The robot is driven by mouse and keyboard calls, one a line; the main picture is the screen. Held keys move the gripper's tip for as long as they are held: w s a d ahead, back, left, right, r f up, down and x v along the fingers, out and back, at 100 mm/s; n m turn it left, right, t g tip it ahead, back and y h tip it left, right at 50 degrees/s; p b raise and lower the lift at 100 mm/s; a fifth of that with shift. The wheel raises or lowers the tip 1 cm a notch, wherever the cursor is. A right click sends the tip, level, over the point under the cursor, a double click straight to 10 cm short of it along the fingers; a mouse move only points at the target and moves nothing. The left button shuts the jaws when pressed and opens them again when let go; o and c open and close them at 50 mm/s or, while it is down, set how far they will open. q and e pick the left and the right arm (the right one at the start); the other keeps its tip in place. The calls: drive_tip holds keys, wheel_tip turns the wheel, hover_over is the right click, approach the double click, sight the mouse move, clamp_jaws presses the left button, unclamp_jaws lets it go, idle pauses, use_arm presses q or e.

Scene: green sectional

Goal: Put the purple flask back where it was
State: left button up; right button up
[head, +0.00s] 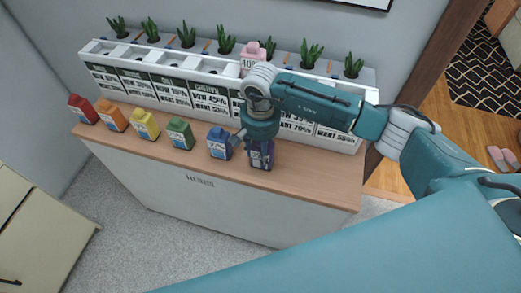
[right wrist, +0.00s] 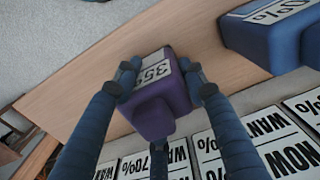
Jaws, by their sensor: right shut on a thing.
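The purple flask, with a white label on its side, shows below my right gripper (head: 259,138) in the head view (head: 262,157). In the right wrist view the purple flask (right wrist: 168,98) is between the two fingers of my right gripper (right wrist: 158,77), which are shut on it. The flask is over the wooden counter top (head: 310,182), at the right end of the flask row. I cannot tell whether its base touches the wood. My left gripper is not in view.
Blue (head: 219,144), green (head: 180,134), yellow (head: 144,125), orange (head: 111,116) and red (head: 82,109) flasks stand in a row to the left. Behind is a white labelled rack (head: 345,143) with a pink flask (head: 253,54) and several plants. The counter's right end is clear.

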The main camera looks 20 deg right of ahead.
drive_tip(key=shift+f, duration=0.15)
drive_tip(key=o, duration=1.3)
drive_tip(key=shift+r, duration=0.25)
wheel_tip(320, 180, up, 10)
drive_tip(key=b, duration=0.4)
drive_tip(key=shift+r, duration=0.9)
